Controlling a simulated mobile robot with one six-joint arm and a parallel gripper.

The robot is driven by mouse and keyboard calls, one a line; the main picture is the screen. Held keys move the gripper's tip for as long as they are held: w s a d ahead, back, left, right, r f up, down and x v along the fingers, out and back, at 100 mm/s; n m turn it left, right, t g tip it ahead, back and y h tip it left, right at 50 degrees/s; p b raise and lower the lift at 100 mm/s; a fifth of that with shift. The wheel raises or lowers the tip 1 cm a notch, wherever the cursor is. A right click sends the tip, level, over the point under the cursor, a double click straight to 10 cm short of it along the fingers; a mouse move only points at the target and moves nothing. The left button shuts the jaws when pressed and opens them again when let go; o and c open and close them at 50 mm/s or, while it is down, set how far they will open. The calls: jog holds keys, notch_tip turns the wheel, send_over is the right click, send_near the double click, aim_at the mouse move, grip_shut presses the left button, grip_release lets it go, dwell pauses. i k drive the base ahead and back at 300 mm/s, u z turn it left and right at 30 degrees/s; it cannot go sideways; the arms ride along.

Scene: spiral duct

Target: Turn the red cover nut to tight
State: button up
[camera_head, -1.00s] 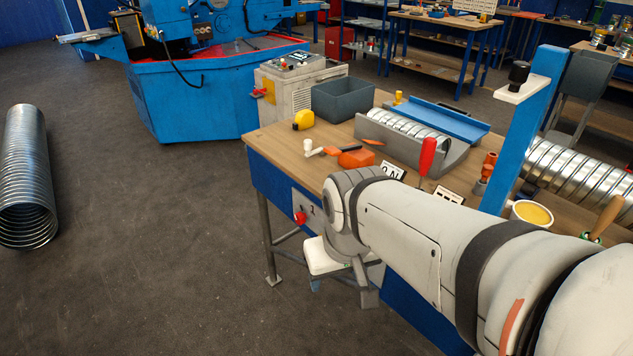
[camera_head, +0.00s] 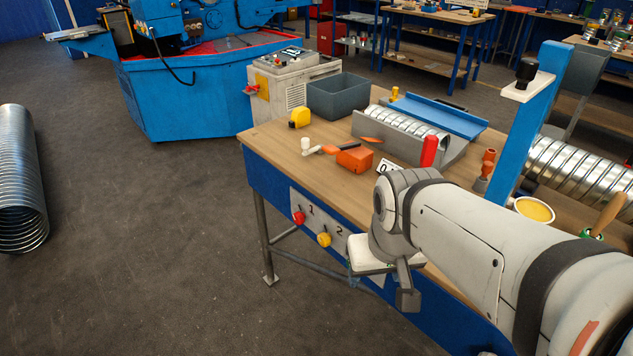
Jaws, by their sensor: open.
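A red round nut (camera_head: 298,217) is on the pale panel (camera_head: 317,222) on the front side of the workbench, next to the number 1. It is in plain view; its thread and how tight it sits are too small to tell. A yellow nut (camera_head: 324,239) is on the same panel below and right, next to the number 2. My gripper (camera_head: 382,285) is to the right of both nuts and lower, in front of the bench side. It is open and empty, apart from the red nut. My wrist hides the right part of the panel.
The workbench (camera_head: 275,150) carries an orange block (camera_head: 355,159), a yellow tape measure (camera_head: 299,117), a grey bin (camera_head: 338,97) and a duct in a grey cradle (camera_head: 455,150). A red-handled tool (camera_head: 429,150) stands behind my wrist.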

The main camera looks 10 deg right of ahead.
aim_at(298, 216)
jog(key=k, duration=1.1)
jog(key=u, duration=0.7)
jog(key=i, duration=1.3)
jog(key=z, duration=0.2)
